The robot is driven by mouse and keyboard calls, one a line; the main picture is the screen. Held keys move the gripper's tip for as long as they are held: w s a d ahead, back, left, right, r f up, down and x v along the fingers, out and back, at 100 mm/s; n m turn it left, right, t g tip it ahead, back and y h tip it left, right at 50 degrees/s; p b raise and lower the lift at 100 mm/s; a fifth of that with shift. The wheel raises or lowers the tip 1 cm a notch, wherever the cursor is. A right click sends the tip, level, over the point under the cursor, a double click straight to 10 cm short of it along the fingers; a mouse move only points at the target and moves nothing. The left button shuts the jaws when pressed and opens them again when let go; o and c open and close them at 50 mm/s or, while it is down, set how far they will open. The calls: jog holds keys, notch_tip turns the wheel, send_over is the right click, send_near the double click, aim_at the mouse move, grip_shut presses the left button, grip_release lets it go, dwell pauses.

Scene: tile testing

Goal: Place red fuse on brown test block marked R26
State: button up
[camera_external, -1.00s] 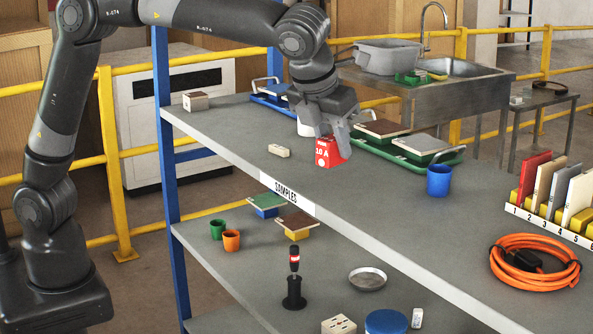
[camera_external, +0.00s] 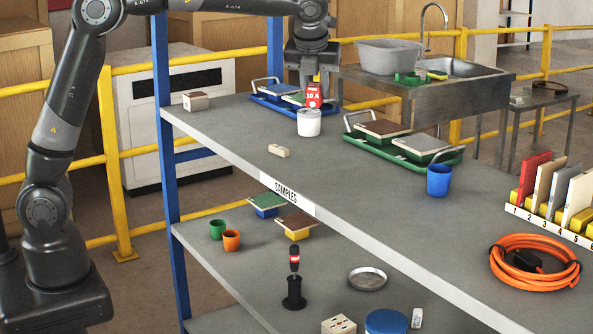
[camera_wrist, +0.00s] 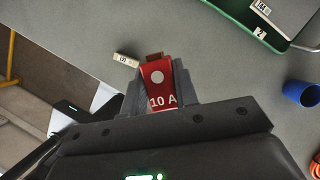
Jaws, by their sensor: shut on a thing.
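The red fuse (camera_external: 313,95), marked 10 A, is between the jaws of my gripper (camera_external: 313,80). My gripper is shut on it and holds it up, just above or behind the white cup in the picture. The fuse also shows in the wrist view (camera_wrist: 158,80). One brown-topped block (camera_external: 383,127) sits on the green tray, to the right of my gripper. Another brown-topped block (camera_external: 296,222) with a yellow base stands on the lower shelf. I cannot read an R26 mark on either.
The white cup (camera_external: 309,123) stands below the fuse in the picture. The blue tray (camera_external: 257,97) with blue and green blocks is to the left, the green tray (camera_external: 372,149) to the right. A blue cup (camera_external: 439,180) and a small beige piece (camera_external: 279,151) stand nearby.

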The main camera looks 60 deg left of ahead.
jog(key=w+a+r+n+g+y, duration=0.15)
jog(key=a+n, duration=0.25)
jog(key=a, duration=1.7)
jog(key=n+g, duration=0.2)
jog(key=n, duration=0.3)
send_over(193, 93)
jog(key=d, duration=0.2)
notch_tip(193, 93, down, 5)
jog(key=shift+f, duration=0.2)
jog(key=shift+a+f, duration=0.25)
jog(key=shift+f, duration=0.15)
notch_tip(193, 93, down, 4)
jog(key=shift+r, duration=0.25)
jog(key=shift+f, duration=0.1)
jog(key=o, duration=1)
